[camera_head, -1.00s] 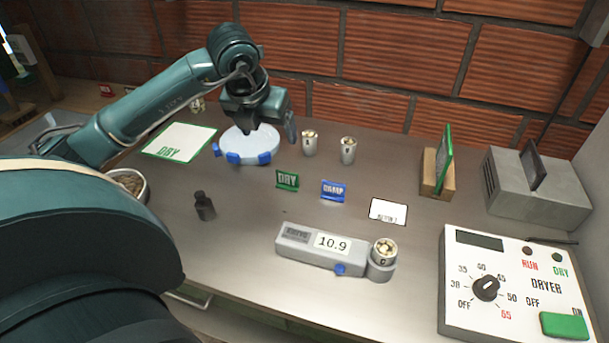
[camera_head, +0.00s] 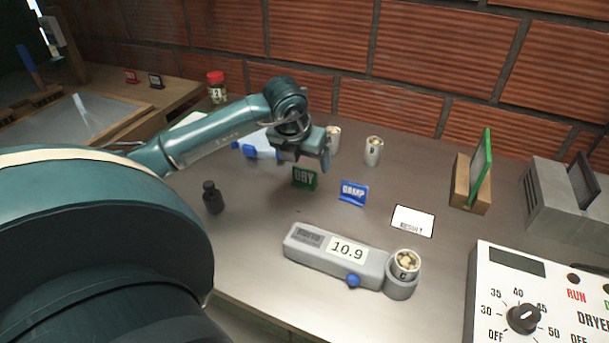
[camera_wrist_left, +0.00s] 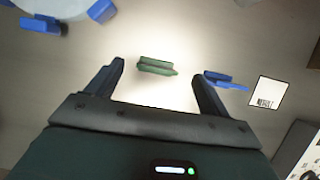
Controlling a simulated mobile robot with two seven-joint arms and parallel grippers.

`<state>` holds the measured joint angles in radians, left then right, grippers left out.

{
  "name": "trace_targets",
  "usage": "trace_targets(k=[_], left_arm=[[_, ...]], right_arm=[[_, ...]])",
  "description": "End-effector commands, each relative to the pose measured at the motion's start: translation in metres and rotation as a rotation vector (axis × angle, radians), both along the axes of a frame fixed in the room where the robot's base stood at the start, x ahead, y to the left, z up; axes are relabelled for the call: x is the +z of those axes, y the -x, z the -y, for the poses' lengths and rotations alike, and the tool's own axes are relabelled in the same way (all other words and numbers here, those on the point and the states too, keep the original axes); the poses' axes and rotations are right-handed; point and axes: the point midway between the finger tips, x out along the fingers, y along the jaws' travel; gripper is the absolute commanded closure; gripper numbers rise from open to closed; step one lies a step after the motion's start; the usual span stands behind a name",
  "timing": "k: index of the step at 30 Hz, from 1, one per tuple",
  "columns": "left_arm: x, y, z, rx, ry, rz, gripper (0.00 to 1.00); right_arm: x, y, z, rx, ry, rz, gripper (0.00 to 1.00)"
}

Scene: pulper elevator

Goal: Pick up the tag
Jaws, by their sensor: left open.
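The green DRY tag (camera_head: 304,178) stands on the table, just below my left gripper (camera_head: 303,161). The blue DAMP tag (camera_head: 353,193) stands to its right. My left gripper is open and empty, pointing down. In the left wrist view the green tag (camera_wrist_left: 157,66) lies between and slightly beyond the open fingers (camera_wrist_left: 158,73). The blue tag (camera_wrist_left: 225,82) is beside the right-hand fingertip there. My right gripper is not in view.
A meter reading 10.9 (camera_head: 325,262) with a cup (camera_head: 405,265) stands in front. A RESULT card (camera_head: 412,222) lies to the right. A black weight (camera_head: 212,198) stands left. Two cups, one of them this cup (camera_head: 373,151), stand behind.

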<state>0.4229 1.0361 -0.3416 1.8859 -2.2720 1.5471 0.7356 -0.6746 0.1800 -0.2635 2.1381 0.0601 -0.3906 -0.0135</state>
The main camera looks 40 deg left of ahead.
Motion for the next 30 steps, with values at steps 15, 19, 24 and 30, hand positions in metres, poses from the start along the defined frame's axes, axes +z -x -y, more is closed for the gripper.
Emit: trace_targets(k=[15, 19, 24, 30], left_arm=[[-0.046, -0.009, -0.005, -0.002, 0.000, 0.000, 0.20], [-0.046, -0.009, -0.005, -0.001, 0.001, 0.000, 0.24], [-0.046, -0.009, -0.005, -0.001, 0.001, 0.000, 0.38], [-0.046, -0.009, -0.005, -0.001, 0.001, 0.000, 0.54]], right_arm=[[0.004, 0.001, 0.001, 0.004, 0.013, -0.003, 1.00], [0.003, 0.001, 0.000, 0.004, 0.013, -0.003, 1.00], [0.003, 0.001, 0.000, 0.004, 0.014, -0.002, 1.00], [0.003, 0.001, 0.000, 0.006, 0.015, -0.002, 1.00]])
